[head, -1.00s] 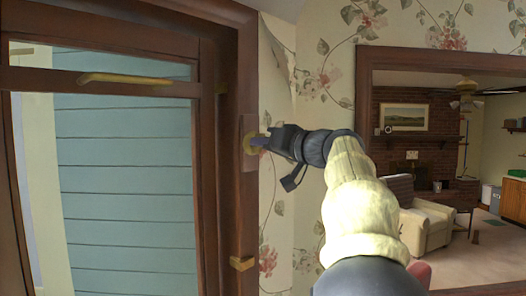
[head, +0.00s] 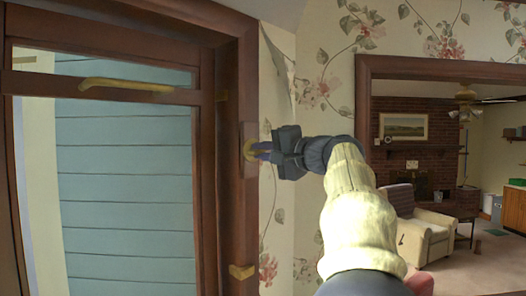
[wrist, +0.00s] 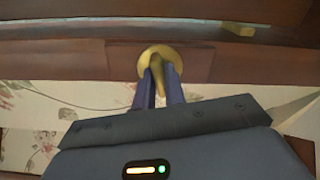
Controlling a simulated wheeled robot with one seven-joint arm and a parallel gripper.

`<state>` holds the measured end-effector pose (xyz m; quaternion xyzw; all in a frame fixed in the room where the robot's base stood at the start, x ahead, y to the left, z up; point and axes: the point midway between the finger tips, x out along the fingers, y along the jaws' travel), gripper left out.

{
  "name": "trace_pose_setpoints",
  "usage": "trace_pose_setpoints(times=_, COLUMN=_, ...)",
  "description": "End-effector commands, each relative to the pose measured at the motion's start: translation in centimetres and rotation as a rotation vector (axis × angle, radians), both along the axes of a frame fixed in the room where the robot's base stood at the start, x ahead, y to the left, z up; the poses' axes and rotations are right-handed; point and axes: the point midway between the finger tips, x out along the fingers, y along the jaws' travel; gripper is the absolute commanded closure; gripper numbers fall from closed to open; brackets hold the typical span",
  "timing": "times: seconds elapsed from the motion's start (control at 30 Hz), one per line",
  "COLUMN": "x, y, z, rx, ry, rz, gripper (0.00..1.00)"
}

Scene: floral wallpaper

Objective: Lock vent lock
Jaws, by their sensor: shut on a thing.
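The vent lock is a brass round piece with a small tab (wrist: 158,64), mounted on a brown wooden plate on the window frame. It also shows in the head view (head: 249,149), partly hidden behind my gripper. My gripper (wrist: 160,85) has its two blue fingers on either side of the brass tab and is shut on it. In the head view my gripper (head: 262,150) reaches the lock from the right.
A window (head: 125,175) with a brown frame and a brass bar handle (head: 125,84) fills the left. An opening at the right shows a room with an armchair (head: 422,232).

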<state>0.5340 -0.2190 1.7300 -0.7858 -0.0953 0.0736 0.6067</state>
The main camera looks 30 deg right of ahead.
Motion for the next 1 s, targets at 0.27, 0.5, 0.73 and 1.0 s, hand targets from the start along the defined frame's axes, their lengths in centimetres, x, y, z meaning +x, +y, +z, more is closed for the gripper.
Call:
trace_pose_setpoints(times=0.27, x=-0.01, y=-0.04, z=0.03, rx=0.207, ry=0.052, rz=-0.001, gripper=1.00)
trace_pose_setpoints(times=0.5, x=-0.01, y=-0.06, z=-0.05, rx=0.304, ry=0.076, rz=-0.001, gripper=1.00)
trace_pose_setpoints(times=0.73, x=0.01, y=-0.07, z=-0.11, rx=0.330, ry=0.082, rz=-0.001, gripper=1.00)
trace_pose_setpoints(times=1.0, x=0.01, y=-0.09, z=-0.13, rx=0.329, ry=0.082, rz=-0.001, gripper=1.00)
